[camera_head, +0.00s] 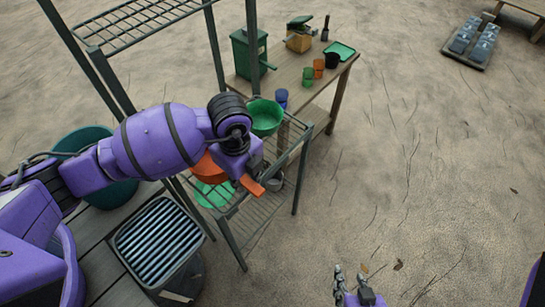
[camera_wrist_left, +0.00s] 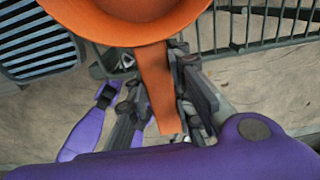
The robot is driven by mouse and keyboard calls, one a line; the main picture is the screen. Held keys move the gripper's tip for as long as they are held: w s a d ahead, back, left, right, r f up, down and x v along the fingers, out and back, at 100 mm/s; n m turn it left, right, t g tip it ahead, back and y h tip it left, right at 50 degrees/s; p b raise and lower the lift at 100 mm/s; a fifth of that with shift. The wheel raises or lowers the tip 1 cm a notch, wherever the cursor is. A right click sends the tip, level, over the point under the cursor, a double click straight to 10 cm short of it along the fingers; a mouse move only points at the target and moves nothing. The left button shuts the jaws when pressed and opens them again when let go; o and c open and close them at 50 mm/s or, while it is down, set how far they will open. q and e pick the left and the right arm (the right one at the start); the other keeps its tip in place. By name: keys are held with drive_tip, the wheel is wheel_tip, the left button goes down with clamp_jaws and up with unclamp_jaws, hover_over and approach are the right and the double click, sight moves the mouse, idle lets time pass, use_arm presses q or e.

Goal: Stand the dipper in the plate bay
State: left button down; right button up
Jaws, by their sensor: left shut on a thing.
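The orange dipper (camera_wrist_left: 155,85), a round bowl with a flat handle, is held by my left gripper (camera_wrist_left: 160,100), whose dark fingers are shut on the handle. In the head view its bowl (camera_head: 207,170) shows partly behind my left wrist, over the wire rack (camera_head: 226,212), and its handle pokes out at the right. I cannot tell whether the bowl touches the rack. Which part of the rack is the plate bay is not clear. My right gripper (camera_head: 352,288) is low in the head view, over bare ground, with its fingers apart and empty.
A green bowl (camera_head: 266,115) and a light green round piece (camera_head: 212,194) are at the rack. A wooden table (camera_head: 296,85) with cups and boxes stands behind. A teal tub (camera_head: 108,190) and a slatted grey tray (camera_head: 158,243) are left.

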use_arm(q)
drive_tip(key=c, duration=1.6)
unclamp_jaws()
drive_tip(key=shift+s+f, duration=0.1)
drive_tip(key=shift+o, duration=0.2)
wheel_tip(320, 180, up, 12)
drive_tip(key=p, duration=0.1)
